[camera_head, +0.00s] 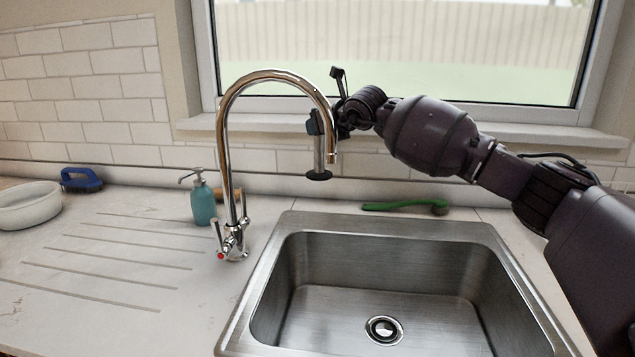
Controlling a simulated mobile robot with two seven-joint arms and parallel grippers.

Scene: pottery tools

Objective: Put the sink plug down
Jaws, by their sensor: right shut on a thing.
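The sink plug (319,174) shows as a dark disc below a short metal stem, held upright in the air. My right gripper (317,123) is shut on the stem's upper part, just beside the end of the tap's spout. The curved chrome tap (231,150) partly overlaps the gripper and plug in the picture; I cannot tell if they touch. The steel sink (266,256) is empty below, with its round drain (384,329) uncovered near the front. My left gripper is not in view.
A teal soap bottle (203,204) stands left of the tap. A green-handled brush (403,206) lies behind the sink. A blue brush (81,179) and a white bowl (28,209) are at the far left. The grooved drainboard (110,262) is mostly clear.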

